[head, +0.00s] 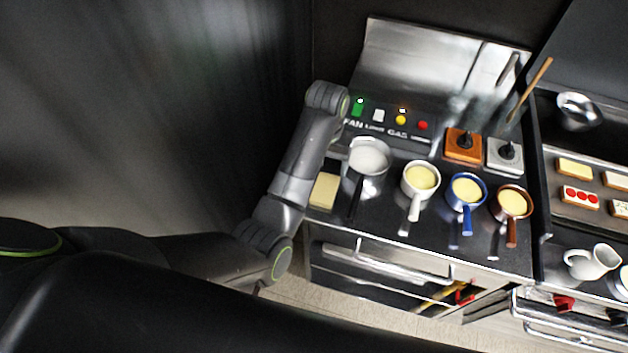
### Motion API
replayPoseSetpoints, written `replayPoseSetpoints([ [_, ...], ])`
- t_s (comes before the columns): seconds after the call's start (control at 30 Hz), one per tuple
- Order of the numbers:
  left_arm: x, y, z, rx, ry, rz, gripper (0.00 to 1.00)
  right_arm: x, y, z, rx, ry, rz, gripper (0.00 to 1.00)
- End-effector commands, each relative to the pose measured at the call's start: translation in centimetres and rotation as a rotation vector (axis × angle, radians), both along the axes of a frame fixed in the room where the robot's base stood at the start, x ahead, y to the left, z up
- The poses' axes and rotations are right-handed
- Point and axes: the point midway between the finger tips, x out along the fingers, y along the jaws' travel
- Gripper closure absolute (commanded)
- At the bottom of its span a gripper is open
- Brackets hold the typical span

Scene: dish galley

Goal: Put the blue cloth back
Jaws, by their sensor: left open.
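I see no blue cloth in the head view. My left arm (300,170) comes in from the left, bends in front of the counter and reaches up to the left end of the switch panel. The fingers of my left gripper are not clearly made out past the arm's far end, and I see nothing held there. My right gripper is out of view.
A steel pot (369,157), a cream pan (420,178), a blue pan (467,190) and a brown pan (513,203) stand on the dark counter, handles toward me. A pale yellow block (324,190) lies left. A white jug (592,262) stands right.

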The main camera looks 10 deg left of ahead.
Motion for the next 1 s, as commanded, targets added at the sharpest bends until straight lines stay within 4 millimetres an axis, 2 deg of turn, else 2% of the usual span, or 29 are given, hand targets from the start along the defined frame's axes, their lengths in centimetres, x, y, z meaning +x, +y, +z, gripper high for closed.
replayPoseSetpoints([
  [0.2,0.9,-0.7,1.9,0.000,0.000,-0.006,0.24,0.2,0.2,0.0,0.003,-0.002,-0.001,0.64],
  [0.4,0.9,-0.8,2.0,0.000,0.002,-0.006,0.24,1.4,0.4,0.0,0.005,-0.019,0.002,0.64],
  [0.57,1.1,-0.4,1.7,-0.007,-0.027,0.000,0.24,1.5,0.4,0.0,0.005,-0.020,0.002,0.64],
  [0.67,1.8,0.8,0.8,-0.026,-0.122,0.019,0.24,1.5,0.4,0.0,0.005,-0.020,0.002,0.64],
  [0.77,2.7,2.8,0.0,-0.048,-0.286,0.047,0.24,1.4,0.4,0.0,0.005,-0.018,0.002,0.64],
  [1.0,3.6,7.8,0.2,-0.060,-0.657,0.089,0.24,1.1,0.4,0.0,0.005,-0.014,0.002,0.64],
])
